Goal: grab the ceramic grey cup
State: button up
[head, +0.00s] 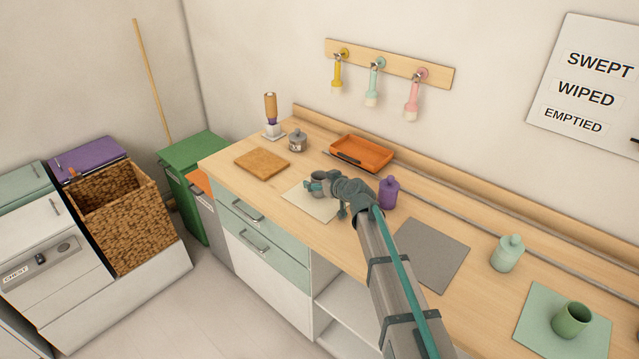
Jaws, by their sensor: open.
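The grey cup (318,178) stands on the cream mat (304,200) on the wooden counter. My gripper (328,196) is open and close to the cup, reaching in from the right. Its teal fingers overlap the cup in the picture and hide part of it. I cannot tell whether the cup lies between the fingers or touches them.
A purple bottle (388,194) stands close to the right of my gripper. An orange tray (362,152), a grey lidded jar (298,141) and a brown board (262,163) lie behind. A grey mat (432,252) is bare. A green cup (571,320) stands far right.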

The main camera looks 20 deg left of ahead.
jog(key=shift+w+a, duration=0.15)
jog(key=shift+a, duration=0.05)
jog(key=c, duration=1.3)
jog(key=shift+c, duration=0.2)
